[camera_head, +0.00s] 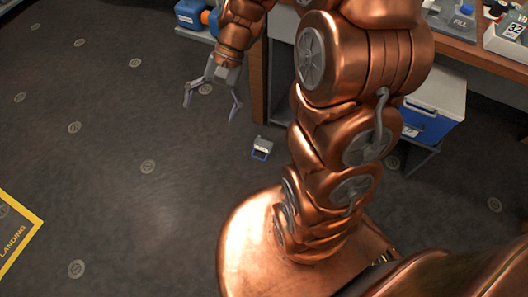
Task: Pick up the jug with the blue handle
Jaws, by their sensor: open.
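My gripper (212,103) hangs at the upper middle, its two grey fingers spread wide with nothing between them. A small pale grey object with a blue handle-like loop (262,149) is on the dark floor, below and to the right of my gripper and apart from it. It looks like the jug, but it is too small to be sure of its shape. My copper arm stands just right of it without hiding it.
A wooden bench (450,45) runs along the upper right, with a blue and white box (432,110) below it. A blue and orange item (190,13) sits on a low surface at the top left. A yellow-edged landing mat (22,243) lies at the left. The floor between is clear.

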